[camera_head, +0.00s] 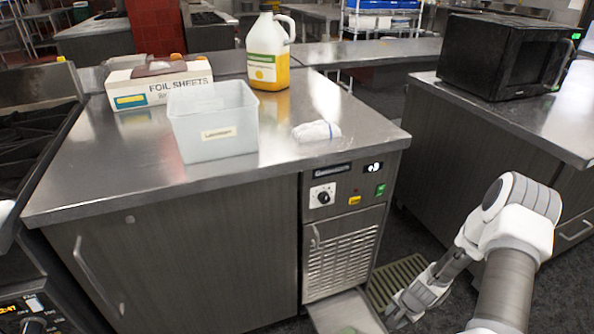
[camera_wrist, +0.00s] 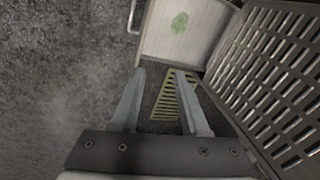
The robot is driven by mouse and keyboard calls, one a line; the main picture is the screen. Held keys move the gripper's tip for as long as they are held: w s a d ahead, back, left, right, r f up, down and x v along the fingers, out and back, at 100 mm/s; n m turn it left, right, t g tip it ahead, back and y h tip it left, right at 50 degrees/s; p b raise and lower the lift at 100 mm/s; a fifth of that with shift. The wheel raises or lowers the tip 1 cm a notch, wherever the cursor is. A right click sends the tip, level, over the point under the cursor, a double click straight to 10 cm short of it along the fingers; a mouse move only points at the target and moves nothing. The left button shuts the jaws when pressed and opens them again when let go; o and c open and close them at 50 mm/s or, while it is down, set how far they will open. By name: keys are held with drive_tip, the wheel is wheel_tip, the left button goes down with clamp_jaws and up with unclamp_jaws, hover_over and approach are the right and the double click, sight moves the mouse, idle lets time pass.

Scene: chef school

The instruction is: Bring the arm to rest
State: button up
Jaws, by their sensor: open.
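My gripper (camera_head: 405,308) hangs low at the bottom right of the head view, in front of the metal counter unit. In the wrist view my gripper (camera_wrist: 160,74) has its two fingers spread, with nothing between them. My white and grey arm reaches down to it from the right edge. A pulled-out metal drawer or panel (camera_head: 340,308) lies just left of the gripper, low on the unit. It also shows ahead of the fingertips in the wrist view (camera_wrist: 200,40), with a small green leaf-like thing (camera_wrist: 180,22) on it.
The slatted front (camera_head: 340,262) of the unit stands close; it fills the right of the wrist view (camera_wrist: 275,80). A floor grate (camera_head: 402,272) lies beside it. The counter (camera_head: 110,165) bears a white bin (camera_head: 215,140), foil box (camera_head: 135,92) and jug (camera_head: 266,55). A microwave (camera_head: 500,55) stands right.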

drive_tip(key=w+a+r+n+t, duration=0.1)
drive_tip(key=a+r+n, duration=0.2)
drive_tip(key=r, duration=1.3)
drive_tip(key=w+a+r+n, duration=0.2)
drive_tip(key=a+r+n, duration=0.15)
drive_tip(key=r, duration=1.15)
drive_tip(key=s+a+r+n, duration=0.1)
drive_tip(key=s+a+r, duration=0.15)
drive_tip(key=r, duration=0.25)
drive_tip(key=s+a+r+n+t, duration=0.1)
drive_tip(key=s+a+r, duration=0.1)
drive_tip(key=s+r, duration=0.2)
drive_tip(key=s+a+r+n, duration=0.1)
drive_tip(key=s+a+r, duration=0.15)
drive_tip(key=r, duration=0.25)
drive_tip(key=s+a+r+n+t, duration=0.1)
drive_tip(key=s+r, duration=0.2)
drive_tip(key=s, duration=0.4)
drive_tip(key=s+a+r+n, duration=0.1)
drive_tip(key=s+r, duration=0.2)
drive_tip(key=s, duration=0.3)
wheel_tip(320, 180, up, 19)
drive_tip(key=p, duration=1.9)
drive_tip(key=shift+h, duration=0.4)
drive_tip(key=shift+s, duration=0.1)
